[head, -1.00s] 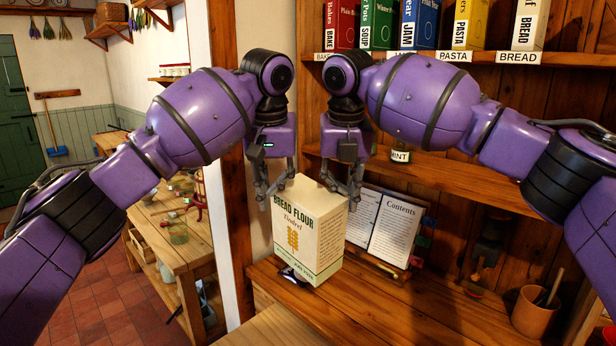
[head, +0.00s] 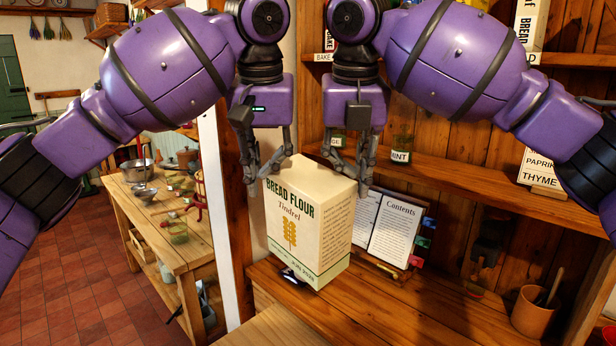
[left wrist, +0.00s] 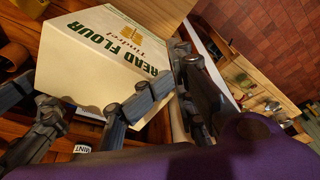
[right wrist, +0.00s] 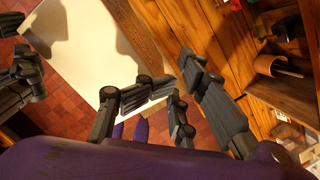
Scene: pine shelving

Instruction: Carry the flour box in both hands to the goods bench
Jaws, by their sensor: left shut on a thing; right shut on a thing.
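The flour box (head: 310,225) is cream, lettered "BREAD FLOUR", and upright in front of the pine shelving. My left gripper (head: 264,172) is shut on its upper left side. My right gripper (head: 352,172) is shut on its upper right side. The lettered face of the box shows close up in the left wrist view (left wrist: 95,60). A pale blank face of it shows in the right wrist view (right wrist: 85,60). The box appears raised above the wooden worktop (head: 390,310). Which surface is the goods bench is not marked.
An open book (head: 385,225) stands behind the box on the right. A brown pot (head: 533,312) with utensils stands at the right. A wooden table (head: 165,240) with bowls and utensils stands at the left, beyond a post (head: 238,200). Red floor tiles beside that table are clear.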

